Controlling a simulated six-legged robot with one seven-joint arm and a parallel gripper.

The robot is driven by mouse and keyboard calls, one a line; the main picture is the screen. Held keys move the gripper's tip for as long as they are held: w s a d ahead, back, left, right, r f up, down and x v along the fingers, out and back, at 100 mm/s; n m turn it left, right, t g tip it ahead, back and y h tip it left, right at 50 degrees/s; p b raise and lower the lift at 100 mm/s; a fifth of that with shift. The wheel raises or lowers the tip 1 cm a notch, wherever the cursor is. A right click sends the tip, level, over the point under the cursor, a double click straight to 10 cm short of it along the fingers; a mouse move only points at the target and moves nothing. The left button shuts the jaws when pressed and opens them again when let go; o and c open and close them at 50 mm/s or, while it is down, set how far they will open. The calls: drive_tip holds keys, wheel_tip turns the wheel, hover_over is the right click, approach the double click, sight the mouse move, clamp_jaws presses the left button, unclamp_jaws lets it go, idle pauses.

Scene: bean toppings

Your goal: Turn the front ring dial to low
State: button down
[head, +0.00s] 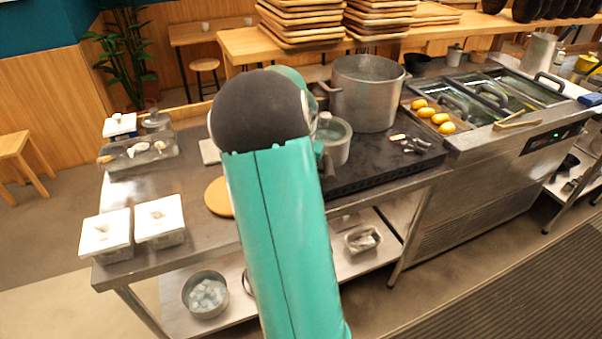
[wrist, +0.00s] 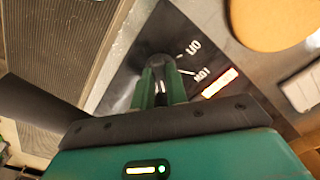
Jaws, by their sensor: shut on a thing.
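In the wrist view my gripper (wrist: 160,92) is shut on a dark round dial (wrist: 155,61), taken to be the front ring dial. The fingers stand on either side of it and partly cover it. White tick lines and lettering (wrist: 194,47) are on the black panel to the dial's right, one mark reading roughly "LIO" and another "HO1". A further mark near the fingers is mostly hidden. I cannot tell which mark the dial points to. In the head view my arm hides the gripper and dial; the black cooktop (head: 350,180) shows to its right.
A round wooden board (head: 217,198) and white-lidded containers (head: 105,233) are on the left counter. A lit amber rectangle (wrist: 219,84) is near the dial.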

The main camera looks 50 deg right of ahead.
drive_tip(key=n, duration=0.6)
drive_tip(key=shift+s+d, duration=0.1)
drive_tip(key=n, duration=0.6)
drive_tip(key=shift+n, duration=0.3)
drive_tip(key=c, duration=1.4)
unclamp_jaws()
drive_tip(key=shift+r, duration=0.15)
wheel_tip(320, 180, up, 14)
drive_tip(key=shift+f, duration=0.2)
